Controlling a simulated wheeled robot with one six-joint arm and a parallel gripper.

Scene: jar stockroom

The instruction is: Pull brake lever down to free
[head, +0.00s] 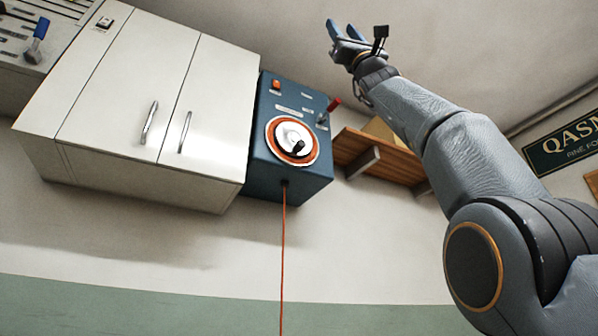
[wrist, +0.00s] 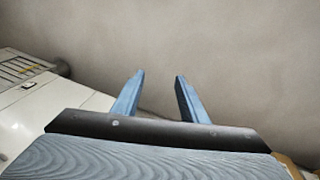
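A blue control box (head: 262,165) hangs on the wall in the head view, with a red-handled lever (head: 334,104) sticking out at its upper right. Another lever with a blue handle (head: 41,28) stands on a slotted panel at the far upper left. I cannot read a label that tells which one is the brake lever. My gripper (head: 342,28) is raised against the wall, above the blue box and apart from both levers. In the wrist view its two blue fingers (wrist: 159,75) are spread with nothing between them.
A white cabinet (head: 125,80) adjoins the blue box. The box has an orange-ringed dial (head: 279,158), an orange switch (head: 276,86) and an orange cord (head: 283,260) below. A wooden shelf (head: 398,165) is at right. The wall (wrist: 240,50) ahead of my fingers is bare.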

